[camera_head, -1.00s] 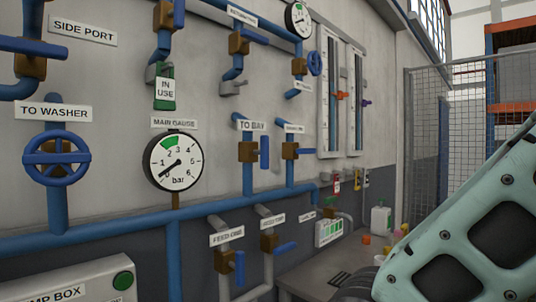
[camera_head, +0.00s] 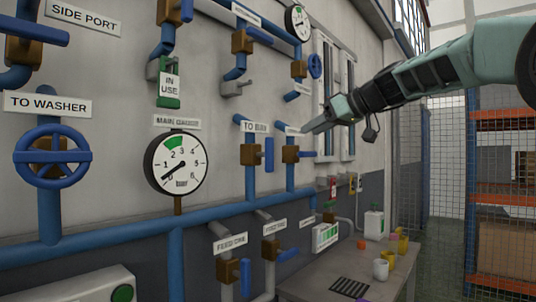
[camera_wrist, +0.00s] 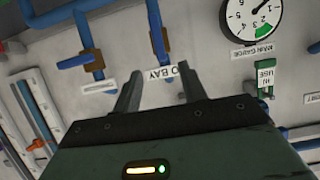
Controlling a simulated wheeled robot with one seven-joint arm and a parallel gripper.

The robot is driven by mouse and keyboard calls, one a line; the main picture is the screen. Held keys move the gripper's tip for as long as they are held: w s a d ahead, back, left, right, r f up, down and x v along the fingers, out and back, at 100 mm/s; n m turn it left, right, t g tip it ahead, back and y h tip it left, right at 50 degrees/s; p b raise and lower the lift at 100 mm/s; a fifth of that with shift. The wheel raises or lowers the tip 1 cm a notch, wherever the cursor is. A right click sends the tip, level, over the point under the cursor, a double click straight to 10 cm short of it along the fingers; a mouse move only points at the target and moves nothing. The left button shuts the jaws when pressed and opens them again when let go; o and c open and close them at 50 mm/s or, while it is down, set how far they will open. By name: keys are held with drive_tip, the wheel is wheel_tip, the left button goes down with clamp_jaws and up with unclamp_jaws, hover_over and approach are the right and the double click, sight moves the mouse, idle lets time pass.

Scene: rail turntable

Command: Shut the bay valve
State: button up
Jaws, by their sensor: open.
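The bay valve has a brass body (camera_head: 249,154) on a vertical blue pipe, under the "TO BAY" label (camera_head: 251,126). Its blue lever (camera_head: 268,154) stands vertical, in line with the pipe. My gripper (camera_head: 306,130) is open and empty, up and to the right of that lever, in front of the neighbouring valve's label. In the wrist view, the gripper (camera_wrist: 159,88) has its two fingers apart, with the "TO BAY" label (camera_wrist: 166,72) seen between them and the blue lever (camera_wrist: 155,26) beyond. I see no contact with the lever.
The neighbouring brass valve (camera_head: 290,154) has a horizontal blue lever close to the right. The main gauge (camera_head: 177,163) and the round washer handwheel (camera_head: 52,156) are to the left. Feed valves and a bench (camera_head: 335,287) with cups stand below. A mesh fence (camera_head: 440,165) is at right.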

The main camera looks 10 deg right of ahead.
sight(273, 149)
drive_tip(key=p+x, duration=0.2)
drive_tip(key=x, duration=0.3)
drive_tip(key=p+x, duration=0.2)
drive_tip(key=x, duration=0.3)
drive_tip(key=p+x, duration=0.2)
drive_tip(key=x, duration=0.4)
drive_tip(key=shift+w+d+r, duration=0.1)
drive_tip(key=shift+w+r, duration=0.15)
drive_tip(key=shift+r, duration=0.2)
drive_tip(key=shift+w+a+f+p, duration=0.3)
drive_tip(key=shift+w+p, duration=0.05)
drive_tip(key=shift+w, duration=0.05)
clamp_jaws()
